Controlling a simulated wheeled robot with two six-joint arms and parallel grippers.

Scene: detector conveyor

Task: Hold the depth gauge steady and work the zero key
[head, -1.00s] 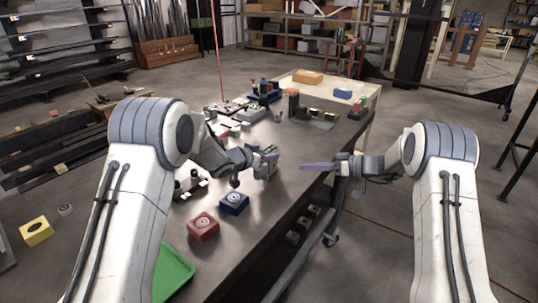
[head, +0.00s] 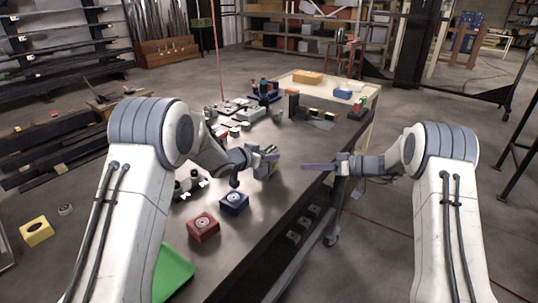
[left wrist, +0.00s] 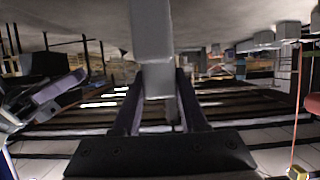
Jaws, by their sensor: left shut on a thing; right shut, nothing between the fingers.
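The depth gauge, seen as a plain grey block (left wrist: 156,60), stands between my left fingers in the left wrist view. The zero key cannot be made out in either view. My right gripper (head: 305,166) is shut and empty, pointing left towards the gauge. A visible gap separates its fingertips from the gauge.
The dark bench (head: 250,240) carries a blue block (head: 234,203), a red block (head: 203,227) and a green tray (head: 175,270) at the near end. Several parts crowd its far end. A yellow block (head: 36,231) lies at the left. Open floor is right of the bench.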

